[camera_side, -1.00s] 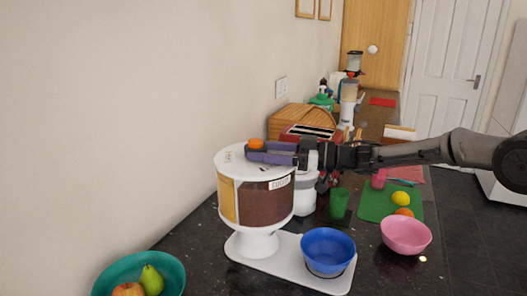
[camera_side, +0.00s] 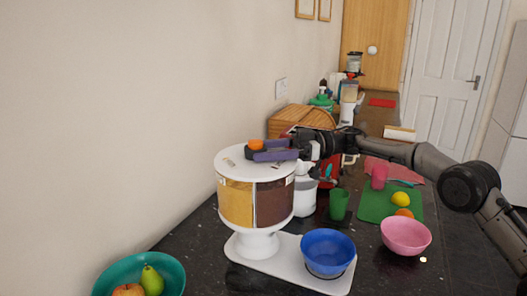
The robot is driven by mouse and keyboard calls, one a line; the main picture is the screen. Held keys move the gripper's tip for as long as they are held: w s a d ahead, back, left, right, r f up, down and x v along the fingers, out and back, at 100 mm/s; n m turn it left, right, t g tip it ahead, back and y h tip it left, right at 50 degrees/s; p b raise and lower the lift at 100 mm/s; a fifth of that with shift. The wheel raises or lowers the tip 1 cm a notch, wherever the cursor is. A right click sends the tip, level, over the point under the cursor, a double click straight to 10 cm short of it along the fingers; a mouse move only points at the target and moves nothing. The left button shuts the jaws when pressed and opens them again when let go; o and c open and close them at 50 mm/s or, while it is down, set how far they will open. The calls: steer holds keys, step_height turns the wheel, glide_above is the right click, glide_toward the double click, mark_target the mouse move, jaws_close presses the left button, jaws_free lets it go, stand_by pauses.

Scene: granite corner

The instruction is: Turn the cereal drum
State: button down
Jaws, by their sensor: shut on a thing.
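The cereal drum (camera_side: 237,203) is a white-topped cylinder on a white pedestal and base plate (camera_side: 285,272). Its clear side shows a yellow section at left and a dark brown section at right. An orange knob (camera_side: 256,145) stands on its top. My gripper (camera_side: 262,150) reaches in from the right, with its purple fingers at the top of the drum, shut on the orange knob. The fingers hide part of the knob. A blue bowl (camera_side: 328,250) sits on the base plate, right of the drum.
A pink bowl (camera_side: 406,236), a green cup (camera_side: 339,204) and a green board (camera_side: 374,205) with fruit lie to the right. A teal fruit bowl (camera_side: 172,268) stands front left. A wooden bread box (camera_side: 287,120) and appliances stand behind. The wall is close at left.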

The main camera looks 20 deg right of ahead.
steer(key=shift+w+n+g, duration=0.1)
steer(key=shift+n+g, duration=0.5)
steer(key=shift+g, duration=0.3)
steer(key=shift+c, duration=0.6)
jaws_free()
steer(key=shift+d, duration=0.1)
steer(key=d, duration=1.3)
steer(key=shift+d, duration=0.35)
steer(key=shift+a, duration=0.1)
